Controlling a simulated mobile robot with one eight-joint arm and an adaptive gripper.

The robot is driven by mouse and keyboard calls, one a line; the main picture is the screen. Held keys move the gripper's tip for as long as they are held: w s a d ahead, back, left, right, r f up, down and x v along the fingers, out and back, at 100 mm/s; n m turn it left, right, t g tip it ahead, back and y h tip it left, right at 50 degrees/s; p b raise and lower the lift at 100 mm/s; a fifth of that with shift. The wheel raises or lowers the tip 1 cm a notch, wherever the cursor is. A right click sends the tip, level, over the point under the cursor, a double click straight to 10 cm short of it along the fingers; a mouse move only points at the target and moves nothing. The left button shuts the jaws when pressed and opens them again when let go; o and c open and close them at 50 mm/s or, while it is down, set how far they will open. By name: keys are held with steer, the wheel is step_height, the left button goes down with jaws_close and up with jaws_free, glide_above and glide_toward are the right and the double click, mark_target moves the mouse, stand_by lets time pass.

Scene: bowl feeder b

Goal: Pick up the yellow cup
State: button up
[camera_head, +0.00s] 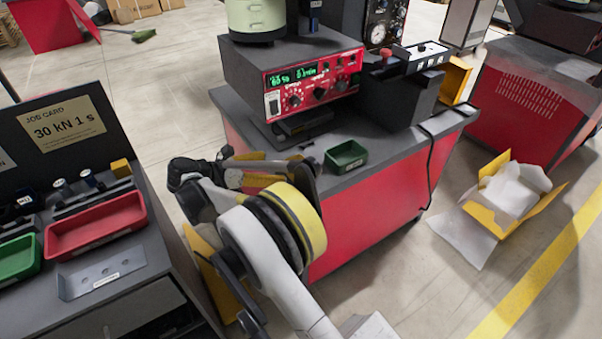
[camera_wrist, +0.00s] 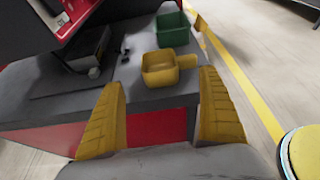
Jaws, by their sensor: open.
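The yellow cup (camera_wrist: 158,77) is a small squarish open vessel with a handle on its right side. It stands upright on the grey bench top in the wrist view, near the front edge. My gripper (camera_wrist: 160,82) is open and empty, with its two ridged yellow fingers apart. The cup shows beyond and between the fingertips, apart from them. In the head view my gripper (camera_head: 262,168) reaches over the left end of the bench. I cannot make out the cup there; my arm covers that area.
A green bin (camera_head: 346,155) stands on the bench, behind the cup in the wrist view (camera_wrist: 173,30). Small dark parts (camera_wrist: 125,55) lie left of the cup. The red-fronted feeder controller (camera_head: 315,85) rises behind. A side bench holds a red tray (camera_head: 97,228).

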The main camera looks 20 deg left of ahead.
mark_target(287, 167)
steer(key=b+x, duration=0.3)
steer(key=x, duration=0.4)
steer(key=shift+w+f, duration=0.1)
steer(key=shift+f, duration=0.2)
steer(key=shift+r, duration=0.15)
steer(key=c, duration=1.4)
